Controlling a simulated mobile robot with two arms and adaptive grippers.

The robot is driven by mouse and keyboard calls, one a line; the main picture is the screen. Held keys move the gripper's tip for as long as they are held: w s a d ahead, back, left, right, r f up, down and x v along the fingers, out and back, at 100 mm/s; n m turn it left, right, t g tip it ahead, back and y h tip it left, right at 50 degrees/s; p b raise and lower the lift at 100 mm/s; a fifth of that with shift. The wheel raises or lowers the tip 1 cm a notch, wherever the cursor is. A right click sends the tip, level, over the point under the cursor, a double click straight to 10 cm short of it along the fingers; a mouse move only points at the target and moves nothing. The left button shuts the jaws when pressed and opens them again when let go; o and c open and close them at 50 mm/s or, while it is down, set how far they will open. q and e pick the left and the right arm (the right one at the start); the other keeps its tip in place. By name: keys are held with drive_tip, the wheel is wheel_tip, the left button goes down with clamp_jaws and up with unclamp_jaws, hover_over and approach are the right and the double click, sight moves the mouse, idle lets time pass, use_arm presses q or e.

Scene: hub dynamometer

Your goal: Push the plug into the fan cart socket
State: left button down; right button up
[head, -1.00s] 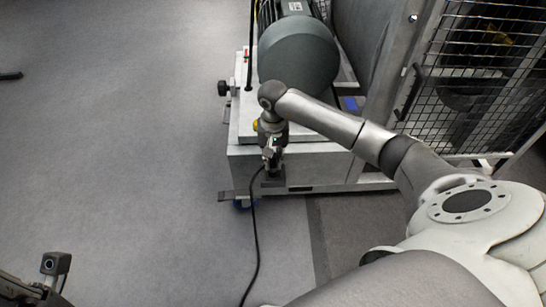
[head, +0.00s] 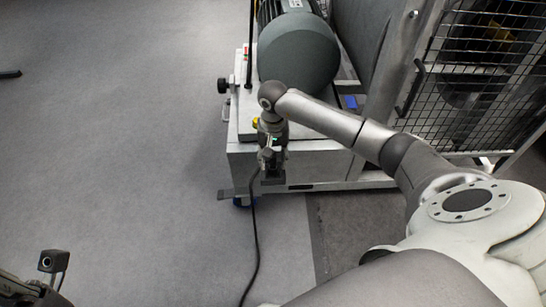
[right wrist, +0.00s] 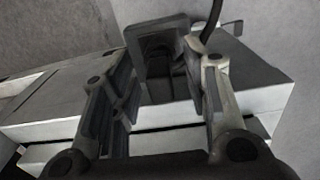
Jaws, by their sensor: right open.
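The fan cart (head: 315,160) is a pale metal frame in the upper middle of the head view. My right gripper (head: 272,165) hangs at its front face and points down. In the right wrist view my right gripper (right wrist: 165,95) has its two fingers apart. A dark square housing, seemingly the socket (right wrist: 135,42), lies beyond and between the fingertips. A dark shape inside it may be the plug, but I cannot tell how deep it sits. The black cable (head: 254,235) runs from beside the gripper down across the floor. My left gripper's fingers do not show.
A large grey rounded motor (head: 298,55) sits on the cart, with a black knob (head: 222,86) at its left side. A wire mesh guard (head: 470,75) stands at the right. The grey floor on the left is mostly clear.

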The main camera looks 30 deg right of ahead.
wheel_tip(320, 180, up, 12)
idle(0.5)
